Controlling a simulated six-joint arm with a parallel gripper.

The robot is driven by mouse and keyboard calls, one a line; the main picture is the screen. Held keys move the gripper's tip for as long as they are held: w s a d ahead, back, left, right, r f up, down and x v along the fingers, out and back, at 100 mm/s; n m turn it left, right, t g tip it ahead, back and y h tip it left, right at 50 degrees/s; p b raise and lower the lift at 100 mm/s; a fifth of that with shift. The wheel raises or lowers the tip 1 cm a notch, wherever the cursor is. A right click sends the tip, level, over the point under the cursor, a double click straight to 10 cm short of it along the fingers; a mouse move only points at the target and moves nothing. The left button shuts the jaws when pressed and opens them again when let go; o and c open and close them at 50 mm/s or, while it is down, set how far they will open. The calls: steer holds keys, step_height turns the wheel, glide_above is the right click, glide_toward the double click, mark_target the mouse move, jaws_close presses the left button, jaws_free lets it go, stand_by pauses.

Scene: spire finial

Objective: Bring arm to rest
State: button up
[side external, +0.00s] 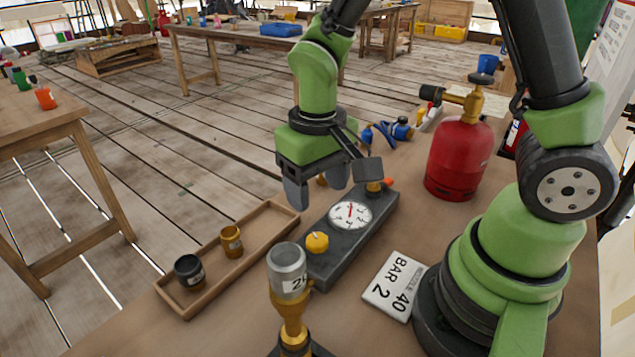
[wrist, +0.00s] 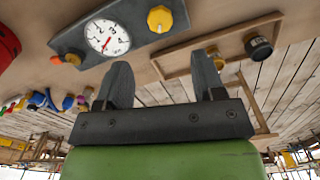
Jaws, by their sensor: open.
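My gripper (side external: 316,188) is open and empty. It points down above the bench, between the wooden tray (side external: 176,301) and the grey gauge panel (side external: 362,246). In the wrist view both fingers (wrist: 162,80) stand apart with nothing between them. The panel carries a round white dial (side external: 350,215) and a yellow knob (side external: 317,242); both also show in the wrist view, the dial (wrist: 107,37) and the knob (wrist: 160,19). The tray holds a dark cup (side external: 189,270) and a brass cup (side external: 231,241), both apart from my gripper.
A brass post (side external: 293,325) with a grey cup (side external: 287,271) on top stands at the front. A red gas cylinder (side external: 458,158) and a blue tool (side external: 386,133) are at the back. Bare bench lies between tray and panel.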

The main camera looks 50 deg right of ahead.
steer(key=s+d+r+t+y, duration=0.1)
steer(key=s+r+t, duration=0.2)
steer(key=s+r, duration=0.2)
steer(key=s+r+m+t+y, duration=0.1)
steer(key=s+r+t, duration=0.3)
steer(key=r, duration=0.7)
steer(key=shift+s+d+r, duration=0.15)
steer(key=shift+s+d, duration=0.25)
steer(key=shift+s, duration=0.45)
